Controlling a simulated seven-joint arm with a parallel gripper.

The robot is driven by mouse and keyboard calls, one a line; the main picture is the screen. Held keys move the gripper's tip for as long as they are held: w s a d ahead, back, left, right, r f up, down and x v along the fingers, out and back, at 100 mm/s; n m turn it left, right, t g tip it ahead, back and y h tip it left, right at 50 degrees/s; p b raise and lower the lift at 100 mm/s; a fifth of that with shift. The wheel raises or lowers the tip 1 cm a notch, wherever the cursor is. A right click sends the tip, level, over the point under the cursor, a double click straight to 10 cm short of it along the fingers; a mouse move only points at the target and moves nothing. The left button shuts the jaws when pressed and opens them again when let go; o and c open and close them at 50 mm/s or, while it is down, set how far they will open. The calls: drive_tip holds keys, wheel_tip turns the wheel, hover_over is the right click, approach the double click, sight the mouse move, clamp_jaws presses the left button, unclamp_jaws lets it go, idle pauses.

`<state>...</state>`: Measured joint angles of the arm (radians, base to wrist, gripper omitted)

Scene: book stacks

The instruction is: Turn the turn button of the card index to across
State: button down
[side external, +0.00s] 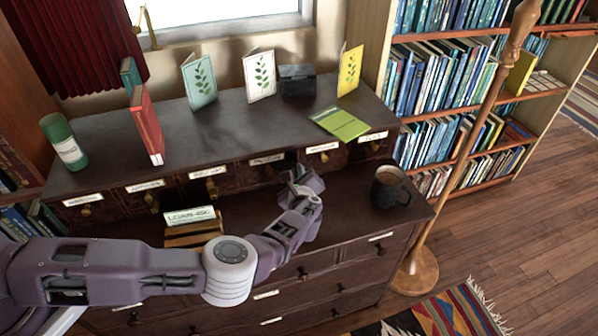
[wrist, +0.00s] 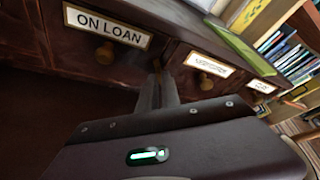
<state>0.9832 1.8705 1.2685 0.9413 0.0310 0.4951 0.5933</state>
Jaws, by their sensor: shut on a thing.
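The card index (side external: 227,189) is a dark wooden row of labelled drawers at the back of the cabinet; it also fills the wrist view (wrist: 70,70). A drawer labelled ON LOAN (wrist: 108,26) has a round brown knob. The turn button (wrist: 157,66) shows only as a small brownish tip on the front between the ON LOAN drawer and the drawer to its right. My gripper (wrist: 158,84) is shut on it, pointing at the card index front. The fingers hide most of the button, so I cannot tell its angle. In the side view my gripper (side external: 290,174) is before the drawers.
A dark mug (side external: 388,188) stands to the right of my gripper. A wooden block with a card sign (side external: 190,216) stands to the left. Cards, a dark box (side external: 297,80), a red book (side external: 147,125) and a green book (side external: 340,123) are on top of the card index.

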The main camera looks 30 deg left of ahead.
drive_tip(key=n+t, duration=0.1)
drive_tip(key=n, duration=0.1)
drive_tip(key=n+t, duration=0.1)
drive_tip(key=n, duration=0.1)
drive_tip(key=shift+s+a+f+h, duration=0.15)
drive_tip(key=shift+f+h, duration=0.05)
drive_tip(key=shift+h, duration=0.2)
drive_tip(key=n+t, duration=0.2)
drive_tip(key=n, duration=0.2)
drive_tip(key=shift+a+f, duration=0.1)
drive_tip(key=shift+n, duration=0.4)
drive_tip(key=c, duration=1.6)
unclamp_jaws()
drive_tip(key=shift+o, duration=0.2)
drive_tip(key=shift+s, duration=0.1)
